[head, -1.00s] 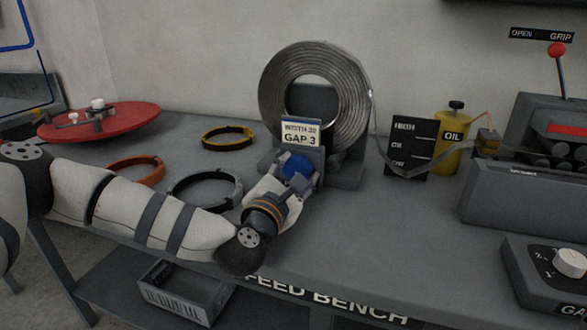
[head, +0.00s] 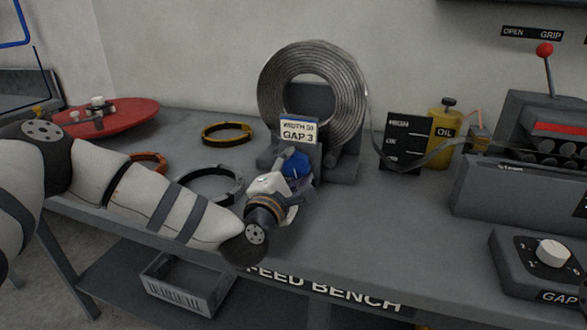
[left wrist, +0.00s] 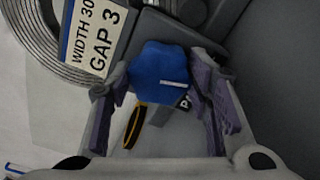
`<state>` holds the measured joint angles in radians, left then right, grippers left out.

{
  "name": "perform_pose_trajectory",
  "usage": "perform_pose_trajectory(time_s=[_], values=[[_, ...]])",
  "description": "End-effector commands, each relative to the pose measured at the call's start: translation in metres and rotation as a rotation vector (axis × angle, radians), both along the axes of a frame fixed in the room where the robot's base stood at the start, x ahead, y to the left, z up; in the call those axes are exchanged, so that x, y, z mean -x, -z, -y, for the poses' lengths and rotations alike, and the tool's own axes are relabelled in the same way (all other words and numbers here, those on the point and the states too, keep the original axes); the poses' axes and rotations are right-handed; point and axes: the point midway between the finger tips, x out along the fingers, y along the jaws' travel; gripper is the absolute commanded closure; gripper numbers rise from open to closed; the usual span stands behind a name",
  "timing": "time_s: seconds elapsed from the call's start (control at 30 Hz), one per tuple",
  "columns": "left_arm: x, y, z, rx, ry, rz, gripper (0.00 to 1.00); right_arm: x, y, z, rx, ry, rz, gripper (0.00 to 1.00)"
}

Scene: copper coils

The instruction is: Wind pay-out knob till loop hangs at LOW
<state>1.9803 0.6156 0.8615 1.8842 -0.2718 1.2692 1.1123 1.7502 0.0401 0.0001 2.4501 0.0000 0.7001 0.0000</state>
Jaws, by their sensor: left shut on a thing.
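The blue pay-out knob (head: 297,164) sits on the front of the coil stand, below the WIDTH 30 / GAP 3 card (head: 298,132). My left gripper (head: 289,172) is shut on it; in the left wrist view a finger lies on either side of the knob (left wrist: 158,76). The grey metal coil (head: 352,82) stands upright behind. Its strip (head: 436,158) hangs in a loop across the black gauge board (head: 410,130), with its bottom around the lowest mark.
An oil can (head: 444,135) stands behind the strip, left of the feeder (head: 515,190) with its red-knobbed lever. A GAP dial (head: 551,252) is at the front right. A red disc (head: 135,116) and several bands, including a yellow one (head: 227,133), lie left. Bench front centre is clear.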

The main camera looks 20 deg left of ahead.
Motion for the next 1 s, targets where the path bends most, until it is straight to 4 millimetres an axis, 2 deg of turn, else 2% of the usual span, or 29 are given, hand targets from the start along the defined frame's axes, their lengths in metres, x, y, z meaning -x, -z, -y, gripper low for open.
perform_pose_trajectory(time_s=[0.23,0.27,0.33,0.67,0.77,1.0], values=[[0.0,0.001,-0.001,0.0,-0.004,-0.002,0.82,0.0,0.0,0.0,0.0,0.0,-0.001,1.0],[0.0,0.001,-0.001,0.0,-0.004,-0.002,0.5,0.0,0.0,0.0,0.0,0.0,-0.001,1.0],[0.0,0.001,-0.001,0.001,-0.003,-0.001,0.34,0.0,0.0,0.0,0.0,0.0,-0.001,1.0],[0.002,0.001,0.0,0.001,-0.001,0.0,0.34,0.0,0.0,0.0,0.0,0.0,-0.001,1.0],[0.017,0.001,-0.001,0.002,0.001,-0.002,0.34,0.0,0.0,0.0,0.0,0.0,-0.001,1.0],[0.082,0.001,-0.003,0.002,0.001,-0.004,0.34,0.0,0.0,0.0,0.0,0.0,-0.001,1.0]])
